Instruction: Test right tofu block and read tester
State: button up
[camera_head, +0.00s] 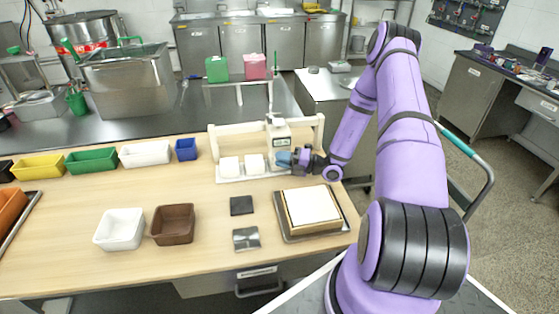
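The tester (279,132) is a pale upright device with a small display, mounted on a white frame near the back right of the wooden table. The display is too small to read. Two white tofu blocks, one at the left (229,166) and one beside it (254,164), sit on a white base (232,180) under the frame's crossbar. My gripper (284,158) is just below the tester's display, right of these blocks. It covers the right end of the base, so any block there is hidden. Its fingers are too small to tell open from shut or contact.
A tray with a white slab (311,204) lies in front of my gripper. A dark square (241,205), a metal plate (246,238), a brown bin (173,224) and a white bin (119,229) stand nearer the front. Coloured bins line the back left.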

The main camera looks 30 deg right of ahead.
jog(key=shift+o, duration=1.2)
jog(key=v, duration=1)
jog(key=shift+s+d, duration=0.25)
jog(key=shift+d, duration=0.05)
